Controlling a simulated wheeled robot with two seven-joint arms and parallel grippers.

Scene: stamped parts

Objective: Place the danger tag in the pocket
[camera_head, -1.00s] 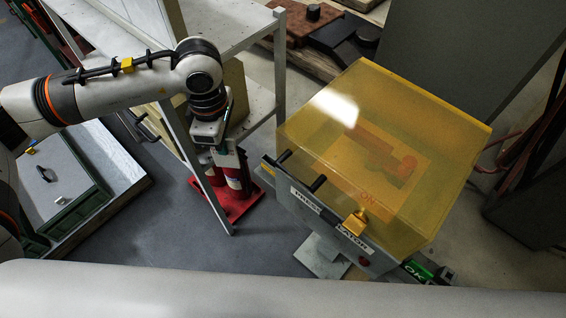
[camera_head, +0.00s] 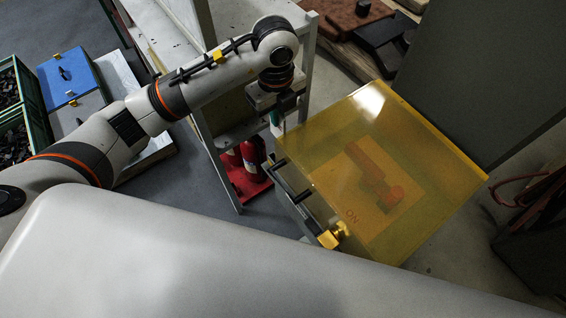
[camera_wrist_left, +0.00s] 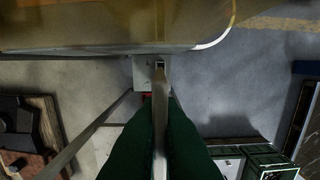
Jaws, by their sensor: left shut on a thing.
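My left gripper (camera_head: 278,118) is at the near-left edge of a box with a clear yellow cover (camera_head: 440,165). In the left wrist view its two green fingers show, and between them (camera_wrist_left: 160,130) is a thin pale plate, seen edge-on. The plate (camera_wrist_left: 161,105) is probably the danger tag, but its face and lettering cannot be read. In the head view the gripper hides most of it. The pocket cannot be made out; the box's front face is seen steeply and partly hidden. My right gripper is not in view.
A yellow padlock (camera_head: 331,237) and black handle bars (camera_head: 290,183) stick out from the box front. Red cylinders (camera_head: 252,152) stand on a red base beneath the left arm. A grey shelf frame (camera_head: 306,70) stands close behind the gripper.

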